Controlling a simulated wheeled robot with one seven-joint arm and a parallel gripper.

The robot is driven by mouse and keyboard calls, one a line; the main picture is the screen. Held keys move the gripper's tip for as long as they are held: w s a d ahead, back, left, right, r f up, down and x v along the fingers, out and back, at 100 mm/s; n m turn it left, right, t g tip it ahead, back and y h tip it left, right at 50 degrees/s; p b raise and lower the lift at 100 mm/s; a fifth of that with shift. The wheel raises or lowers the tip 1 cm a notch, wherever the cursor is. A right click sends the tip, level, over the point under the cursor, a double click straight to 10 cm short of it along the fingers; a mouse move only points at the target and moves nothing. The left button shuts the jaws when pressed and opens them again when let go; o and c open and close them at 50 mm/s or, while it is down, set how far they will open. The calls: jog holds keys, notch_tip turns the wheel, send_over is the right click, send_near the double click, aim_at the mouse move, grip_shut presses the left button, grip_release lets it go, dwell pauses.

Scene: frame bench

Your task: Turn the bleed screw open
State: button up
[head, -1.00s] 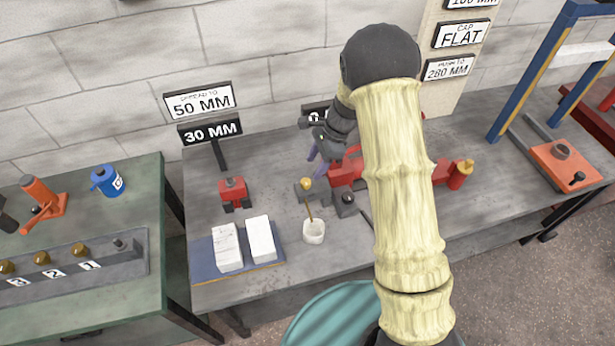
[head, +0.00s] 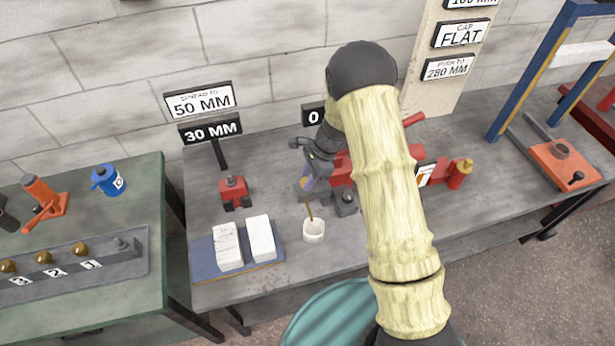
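My gripper (head: 308,181) points down at the middle of the bench, left of the red pump body (head: 342,168). Its purple fingertips are at a small grey block (head: 298,191) where a brass knob, possibly the bleed screw, showed earlier. The gripper now hides the knob, so I cannot tell whether the fingers touch it or are closed on it. A small dark knob (head: 347,198) stands just right of the gripper. My arm covers much of the red pump; a red handle (head: 413,119) shows behind my arm.
A white cup (head: 313,231) with a brown stick stands in front of the gripper. A blue tray (head: 205,262) with white blocks and a small red device (head: 233,191) are to the left. A red cylinder (head: 459,175) with a brass top is at right. Signs stand behind.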

jog(key=shift+w+n, duration=0.1)
jog(key=shift+n, duration=0.2)
jog(key=shift+r+n+g+p, duration=0.1)
jog(key=shift+n+g+p, duration=0.4)
jog(key=shift+n, duration=0.7)
jog(key=n+g+h, duration=0.1)
jog(key=n, duration=0.3)
jog(key=shift+w+a, duration=0.15)
jog(key=n+h, duration=0.1)
jog(key=n, duration=0.1)
jog(key=n+g+h, duration=0.1)
jog(key=n, duration=0.2)
jog(key=shift+w+a, duration=0.1)
jog(key=shift+a+n+h, duration=0.1)
jog(key=shift+n+h, duration=0.7)
jog(key=shift+n, duration=1.1)
jog(key=o, duration=1)
